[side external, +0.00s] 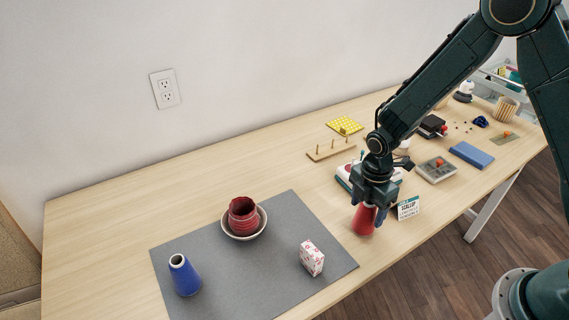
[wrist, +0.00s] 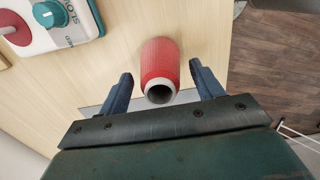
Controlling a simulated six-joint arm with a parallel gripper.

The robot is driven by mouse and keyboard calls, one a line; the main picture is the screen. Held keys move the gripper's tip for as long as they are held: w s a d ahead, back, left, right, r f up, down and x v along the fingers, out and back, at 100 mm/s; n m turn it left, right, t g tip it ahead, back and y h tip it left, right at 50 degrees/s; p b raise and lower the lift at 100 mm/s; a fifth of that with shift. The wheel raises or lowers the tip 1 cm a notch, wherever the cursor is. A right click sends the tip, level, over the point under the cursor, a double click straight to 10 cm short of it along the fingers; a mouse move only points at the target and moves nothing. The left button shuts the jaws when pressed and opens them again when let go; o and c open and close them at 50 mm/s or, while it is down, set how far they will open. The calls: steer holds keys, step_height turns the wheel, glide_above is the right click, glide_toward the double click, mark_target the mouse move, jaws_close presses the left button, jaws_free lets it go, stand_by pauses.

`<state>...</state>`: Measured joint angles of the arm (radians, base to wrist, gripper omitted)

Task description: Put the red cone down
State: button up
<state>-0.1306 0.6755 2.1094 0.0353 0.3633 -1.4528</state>
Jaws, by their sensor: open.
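The red cone (side external: 364,222) stands upright on the bare wooden table, just off the right side of the grey mat. In the wrist view the red cone (wrist: 160,66) sits between the two fingers, its pale-rimmed open top facing the camera. My gripper (side external: 370,205) is over the cone from above, with its fingers around the cone's upper part. In the wrist view my gripper (wrist: 160,88) is open, with a visible gap on both sides of the cone. The cone's top is hidden by the gripper in the side view.
The grey mat (side external: 215,275) holds a blue cone (side external: 184,275), a bowl (side external: 243,234) with a red ribbed cup (side external: 243,213) in it, and a small patterned box (side external: 311,258). A small sign (side external: 409,208) and a white-and-red device (wrist: 52,22) stand close to the gripper.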

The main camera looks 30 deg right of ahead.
step_height(320, 180, up, 12)
steer(key=shift+a, duration=0.2)
stand_by(0.5)
stand_by(0.5)
steer(key=s+d+r+m+t, duration=0.3)
steer(key=s+r+m, duration=0.5)
steer(key=r, duration=0.5)
steer(key=s+r+m+t, duration=0.1)
steer(key=s+r+m, duration=0.1)
steer(key=s+m, duration=0.3)
steer(key=s+d+r+m+t, duration=0.1)
steer(key=s+r+m, duration=0.2)
steer(key=s+m, duration=0.2)
steer(key=s, duration=0.2)
steer(key=shift+s+d+t, duration=0.3)
steer(key=shift+s, duration=0.05)
